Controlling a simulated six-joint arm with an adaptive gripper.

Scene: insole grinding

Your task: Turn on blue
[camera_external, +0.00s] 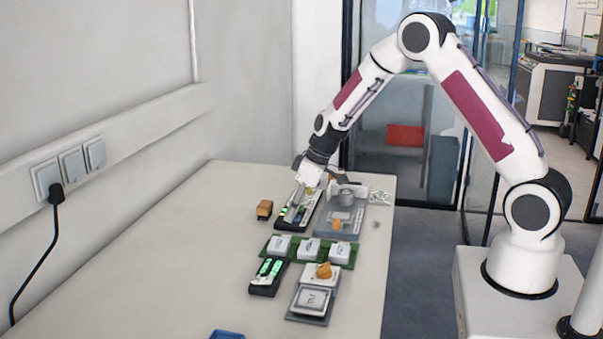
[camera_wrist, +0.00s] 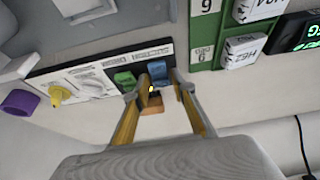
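The control panel (camera_wrist: 90,78) has a blue switch (camera_wrist: 160,71), a green switch (camera_wrist: 124,79), a white knob (camera_wrist: 88,88) and a yellow knob (camera_wrist: 60,94). A small yellow spot (camera_wrist: 151,89) shows just below the blue switch. My gripper (camera_wrist: 157,93) is open and empty, with its two fingertips apart at the panel's edge. One fingertip is near each side of the blue switch; I cannot tell if they touch it. In the external view my gripper (camera_external: 296,205) is low over the panel (camera_external: 310,211) and hides part of it.
An orange-brown block (camera_wrist: 152,105) shows between the fingers beyond the panel; in the external view it (camera_external: 265,209) stands left of the panel. A grey machine (camera_external: 345,219) is right of it. A green tray (camera_external: 265,250) with white boxes and a lit display (camera_external: 268,276) are nearer the camera.

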